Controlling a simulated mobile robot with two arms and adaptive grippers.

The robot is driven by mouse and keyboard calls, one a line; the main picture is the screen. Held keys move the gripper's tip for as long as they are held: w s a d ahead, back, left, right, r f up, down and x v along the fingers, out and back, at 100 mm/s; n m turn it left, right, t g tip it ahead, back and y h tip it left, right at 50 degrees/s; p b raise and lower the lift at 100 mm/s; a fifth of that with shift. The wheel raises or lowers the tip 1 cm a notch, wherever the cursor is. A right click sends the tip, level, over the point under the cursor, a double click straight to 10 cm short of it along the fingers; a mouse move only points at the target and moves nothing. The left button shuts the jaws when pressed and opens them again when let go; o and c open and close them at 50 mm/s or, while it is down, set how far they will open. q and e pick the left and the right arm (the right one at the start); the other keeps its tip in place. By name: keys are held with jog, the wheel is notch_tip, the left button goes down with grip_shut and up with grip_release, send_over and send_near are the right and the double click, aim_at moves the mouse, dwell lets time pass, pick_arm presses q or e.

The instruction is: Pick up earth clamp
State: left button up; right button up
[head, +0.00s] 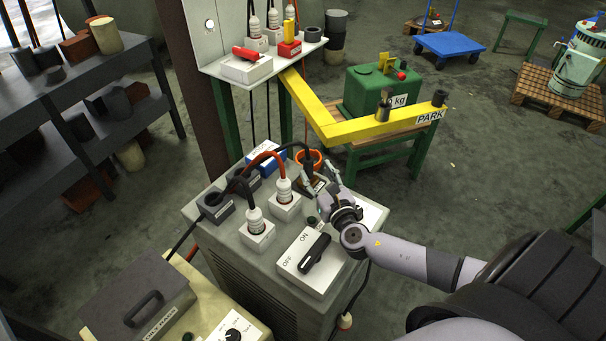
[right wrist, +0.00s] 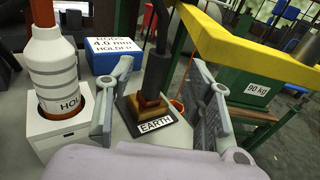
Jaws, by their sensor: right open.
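The earth clamp (right wrist: 157,75) has a dark upright handle and a copper-coloured lower part. It stands on a black block labelled EARTH (right wrist: 155,124) in the right wrist view. In the head view its dark handle (head: 308,163) rises at the back of the grey machine top. My right gripper (head: 320,177) is open, and it also shows in the right wrist view (right wrist: 161,66). Its fingers are on either side of the clamp, with visible gaps in the wrist view. Whether either finger touches it elsewhere I cannot tell. My left gripper is not in view.
A white HOLDER block with a plug (right wrist: 58,130) stands close left of the fingers. A blue rods box (right wrist: 115,60) is behind. A yellow PARK arm (head: 375,128) crosses behind the clamp. The ON/OFF switch box (head: 312,262) is at the machine's front.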

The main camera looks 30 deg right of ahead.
aim_at(311, 163)
jog(key=shift+x, duration=0.95)
jog(key=x, duration=0.4)
jog(key=shift+w, duration=0.4)
jog(key=c, duration=0.7)
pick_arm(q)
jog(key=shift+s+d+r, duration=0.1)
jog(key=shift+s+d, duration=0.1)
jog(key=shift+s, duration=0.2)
pick_arm(e)
grip_shut()
jog(key=shift+d+r, duration=0.1)
